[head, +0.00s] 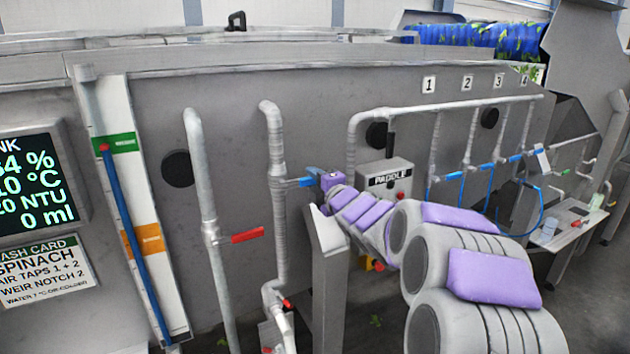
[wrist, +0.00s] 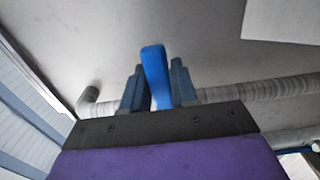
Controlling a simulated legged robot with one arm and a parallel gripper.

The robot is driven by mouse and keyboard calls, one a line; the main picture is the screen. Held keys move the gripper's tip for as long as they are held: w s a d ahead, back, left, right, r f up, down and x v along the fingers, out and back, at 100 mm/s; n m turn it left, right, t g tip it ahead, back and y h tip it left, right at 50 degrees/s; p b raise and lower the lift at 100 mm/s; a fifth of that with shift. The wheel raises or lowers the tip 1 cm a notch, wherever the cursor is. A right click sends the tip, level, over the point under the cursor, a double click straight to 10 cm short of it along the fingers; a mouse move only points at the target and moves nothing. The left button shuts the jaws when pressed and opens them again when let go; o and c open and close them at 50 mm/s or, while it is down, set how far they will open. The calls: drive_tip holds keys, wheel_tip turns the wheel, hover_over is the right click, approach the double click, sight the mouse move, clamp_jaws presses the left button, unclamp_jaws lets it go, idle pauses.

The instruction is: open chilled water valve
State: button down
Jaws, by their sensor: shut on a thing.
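The chilled water valve has a blue lever handle (wrist: 155,74), which stands up between the fingers of my gripper (wrist: 157,85) in the wrist view. My gripper is shut on this handle, with a dark blue finger on each side. In the head view, my gripper (head: 314,174) reaches the blue handle (head: 297,181) on the second vertical grey pipe (head: 276,150). The handle sticks out to the right from the pipe, roughly level. Its outer end is partly hidden by my gripper.
A red lever (head: 248,235) sits on the pipe to the left. The PADDLE box (head: 386,178) stands close behind my arm. A grey post (head: 328,285) rises below my gripper. Several blue-handled air taps (head: 453,176) line the right. A display (head: 38,180) shows tank readings.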

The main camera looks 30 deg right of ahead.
sight(305, 178)
drive_tip(key=n+b, duration=0.1)
drive_tip(key=r+n+b, duration=0.1)
drive_tip(key=shift+r+n, duration=0.25)
drive_tip(key=shift+n, duration=0.15)
drive_tip(key=r+n+b, duration=0.1)
drive_tip(key=a+r+n+b, duration=0.1)
drive_tip(key=n, duration=0.1)
drive_tip(key=shift+r+n+b, duration=0.2)
drive_tip(key=shift+n+b, duration=0.1)
drive_tip(key=a+r+n+b, duration=0.1)
drive_tip(key=r+n+b, duration=0.1)
drive_tip(key=n, duration=0.1)
drive_tip(key=shift+a+n, duration=0.3)
drive_tip(key=shift+a, duration=0.1)
drive_tip(key=shift+a+r+n+b, duration=0.35)
drive_tip(key=shift+a+n+b, duration=0.1)
drive_tip(key=shift+n, duration=0.25)
drive_tip(key=shift+a+r+n+b, duration=0.3)
drive_tip(key=shift+a+n, duration=0.1)
drive_tip(key=shift+n, duration=0.3)
drive_tip(key=shift+s+a+r+n, duration=0.1)
drive_tip(key=shift+a+r+n, duration=0.2)
drive_tip(key=shift+a+n, duration=0.1)
drive_tip(key=c, duration=1.1)
unclamp_jaws()
drive_tip(key=shift+d, duration=0.1)
drive_tip(key=shift+o, duration=0.7)
drive_tip(key=shift+d+f, duration=0.1)
